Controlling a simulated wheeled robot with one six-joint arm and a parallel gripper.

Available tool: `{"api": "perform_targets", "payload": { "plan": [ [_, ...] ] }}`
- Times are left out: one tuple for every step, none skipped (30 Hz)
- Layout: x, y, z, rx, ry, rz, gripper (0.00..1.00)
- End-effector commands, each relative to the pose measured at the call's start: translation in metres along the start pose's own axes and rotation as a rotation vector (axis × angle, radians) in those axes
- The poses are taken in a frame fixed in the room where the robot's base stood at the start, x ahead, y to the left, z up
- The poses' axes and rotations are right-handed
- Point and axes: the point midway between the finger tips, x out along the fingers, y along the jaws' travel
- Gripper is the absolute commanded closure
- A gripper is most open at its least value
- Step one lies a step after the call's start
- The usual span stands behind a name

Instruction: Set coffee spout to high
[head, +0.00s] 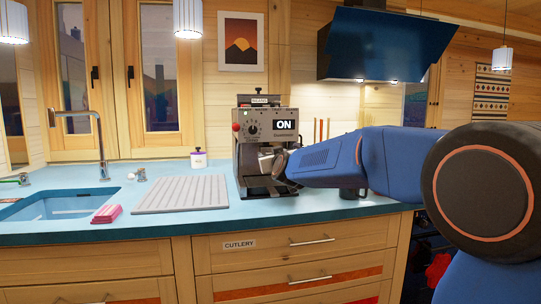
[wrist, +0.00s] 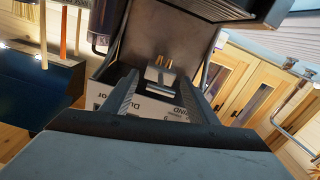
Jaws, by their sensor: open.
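The coffee machine (head: 250,150) stands upright on the blue counter. It has a lit "ON" panel, a round dial and a red knob. My gripper (head: 277,160) is at its front, partly hidden by my blue wrist. In the wrist view my gripper (wrist: 163,88) is open, with its two fingers reaching into the machine's dark front recess (wrist: 165,35). A small metal block with two brass-coloured pieces, seemingly the coffee spout (wrist: 160,72), shows between the fingertips. I cannot tell whether they touch it, or read its height setting.
A ridged draining board (head: 182,194) lies left of the machine, with a pink sponge (head: 107,213) and a sink (head: 60,205) beyond. A white jar (head: 198,160) stands behind. A dark mug (head: 350,193) is under my arm. The range hood (head: 385,45) hangs above.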

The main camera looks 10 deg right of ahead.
Motion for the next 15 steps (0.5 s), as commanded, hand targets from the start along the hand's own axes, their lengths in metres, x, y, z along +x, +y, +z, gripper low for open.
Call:
{"api": "perform_targets", "payload": {
  "plan": [
    [-0.009, 0.0, -0.001, 0.0, 0.001, 0.0, 0.46],
    [-0.014, 0.0, -0.001, 0.0, 0.001, 0.0, 0.46],
    [-0.021, 0.0, -0.001, 0.0, 0.002, 0.0, 0.46],
    [-0.026, 0.0, -0.001, 0.0, 0.002, 0.0, 0.46],
    [-0.031, 0.0, -0.001, 0.0, 0.001, 0.0, 0.46],
    [-0.039, 0.0, -0.001, 0.0, 0.002, 0.0, 0.46],
    [-0.044, 0.0, -0.001, 0.001, 0.002, 0.0, 0.46],
    [-0.049, 0.0, 0.0, 0.001, 0.001, 0.0, 0.46],
    [-0.056, 0.0, -0.001, 0.001, 0.002, 0.0, 0.46],
    [-0.061, 0.0, -0.001, 0.0, 0.002, 0.0, 0.46],
    [-0.066, 0.0, -0.001, -0.001, 0.001, 0.0, 0.46],
    [-0.073, 0.0, -0.001, 0.0, 0.002, 0.0, 0.46],
    [-0.078, 0.0, -0.001, 0.001, 0.003, 0.0, 0.46],
    [-0.083, 0.0, -0.001, 0.001, 0.002, 0.0, 0.46],
    [-0.09, 0.0, -0.001, 0.0, 0.002, 0.0, 0.46]
  ]
}}
